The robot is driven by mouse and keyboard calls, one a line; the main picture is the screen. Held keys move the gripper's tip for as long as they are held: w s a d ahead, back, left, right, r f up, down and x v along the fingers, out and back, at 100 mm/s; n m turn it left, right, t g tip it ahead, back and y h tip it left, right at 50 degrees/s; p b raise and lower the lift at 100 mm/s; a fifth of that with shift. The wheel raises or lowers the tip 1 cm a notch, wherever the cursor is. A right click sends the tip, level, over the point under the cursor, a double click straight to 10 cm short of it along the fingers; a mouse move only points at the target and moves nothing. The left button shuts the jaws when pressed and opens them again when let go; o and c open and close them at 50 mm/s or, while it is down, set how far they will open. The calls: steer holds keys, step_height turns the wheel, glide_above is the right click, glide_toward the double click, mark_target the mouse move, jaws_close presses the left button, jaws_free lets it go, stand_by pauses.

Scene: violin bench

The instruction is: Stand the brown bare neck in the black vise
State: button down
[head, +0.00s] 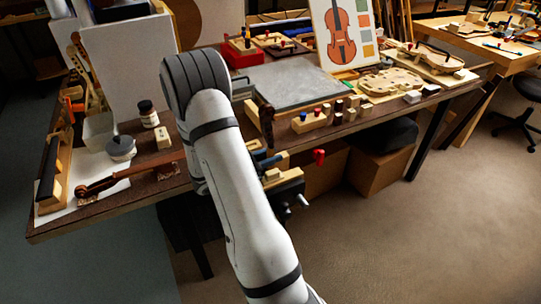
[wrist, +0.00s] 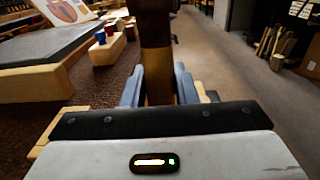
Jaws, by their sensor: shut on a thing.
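The brown bare neck (wrist: 156,50) stands roughly upright between the two blue-grey fingers of my gripper (wrist: 160,86), which is shut on it. In the head view the neck (head: 267,122) rises dark above the bench's front edge, beside my arm; its lower part is hidden. My gripper (head: 266,160) shows there only as a bit of blue finger. The black vise (head: 287,185), with pale wooden jaw pieces and a silver handle, is at the front edge, just below my gripper. I cannot tell whether the neck's foot is between the jaws.
Another brown neck with a scroll (head: 98,186) lies at the bench's left end. A wooden block with coloured pieces (head: 309,121) and a grey slab (head: 292,83) are close behind the held neck. A red handle (head: 319,156) sticks out near the vise. Floor in front is clear.

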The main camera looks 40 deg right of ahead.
steer(key=shift+f, duration=0.35)
steer(key=c, duration=1.1)
jaws_free()
steer(key=shift+a, duration=0.1)
steer(key=v, duration=0.7)
steer(key=shift+w+a+r, duration=0.1)
steer(key=shift+a, duration=0.25)
